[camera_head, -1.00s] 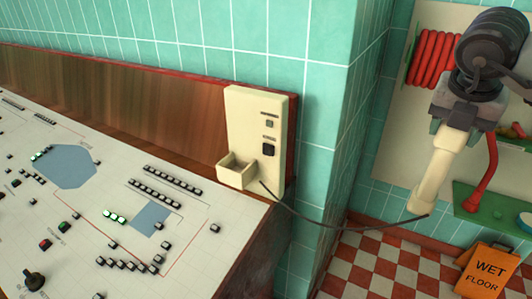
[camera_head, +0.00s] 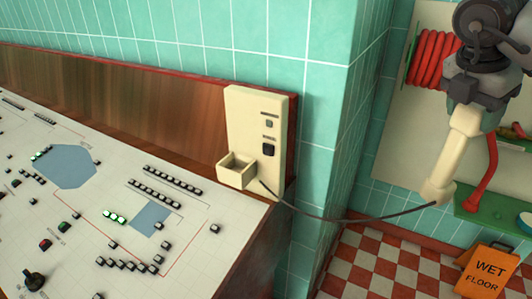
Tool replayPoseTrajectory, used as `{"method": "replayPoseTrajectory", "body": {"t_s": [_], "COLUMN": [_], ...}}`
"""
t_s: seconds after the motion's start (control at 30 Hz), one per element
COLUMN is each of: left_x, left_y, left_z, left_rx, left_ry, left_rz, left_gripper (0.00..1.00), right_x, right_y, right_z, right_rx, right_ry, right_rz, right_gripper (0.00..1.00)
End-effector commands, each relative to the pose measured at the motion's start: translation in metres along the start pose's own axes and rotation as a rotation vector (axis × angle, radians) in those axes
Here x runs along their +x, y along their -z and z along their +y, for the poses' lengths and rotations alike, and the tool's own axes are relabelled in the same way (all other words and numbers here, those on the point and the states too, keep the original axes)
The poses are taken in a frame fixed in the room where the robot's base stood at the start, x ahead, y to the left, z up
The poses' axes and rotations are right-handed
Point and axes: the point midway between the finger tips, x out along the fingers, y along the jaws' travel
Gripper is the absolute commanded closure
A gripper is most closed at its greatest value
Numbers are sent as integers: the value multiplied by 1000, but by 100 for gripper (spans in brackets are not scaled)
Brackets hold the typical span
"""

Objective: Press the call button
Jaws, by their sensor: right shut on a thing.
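A cream wall intercom (camera_head: 244,112) stands upright at the back edge of the control panel. It carries a small grey button (camera_head: 269,124) and, below it, a darker black button (camera_head: 268,150), each under a label too small to read. An open cradle (camera_head: 236,170) at its lower left is empty. My right gripper (camera_head: 462,98) is shut on the cream handset (camera_head: 460,145), which hangs down, slightly tilted, well to the right of the intercom. A dark cord (camera_head: 340,220) joins handset and intercom. My left gripper is not in view.
The control panel (camera_head: 100,215) with several small buttons and a dark knob (camera_head: 34,281) fills the left. A tiled wall corner (camera_head: 330,100) stands between intercom and handset. A red hose (camera_head: 432,62), a green shelf (camera_head: 482,208) and an orange wet-floor sign (camera_head: 487,270) are at right.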

Motion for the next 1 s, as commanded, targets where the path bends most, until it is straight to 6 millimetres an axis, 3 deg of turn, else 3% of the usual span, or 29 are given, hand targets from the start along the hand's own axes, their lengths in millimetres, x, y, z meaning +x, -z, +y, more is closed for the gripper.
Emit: {"method": "replayPoseTrajectory", "body": {"t_s": [0.03, 0.2, 1.0], "left_x": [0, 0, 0], "left_y": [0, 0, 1], "left_z": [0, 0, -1], "left_rx": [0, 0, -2], "left_ry": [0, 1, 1], "left_rz": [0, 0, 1], "left_gripper": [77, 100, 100], "right_x": [0, 0, 0], "right_y": [0, 0, 0], "right_z": [0, 0, 0], "right_rx": [0, 0, 0], "right_ry": [-1, -1, -1], "right_rz": [0, 0, 0], "right_gripper": [93, 93, 93]}}
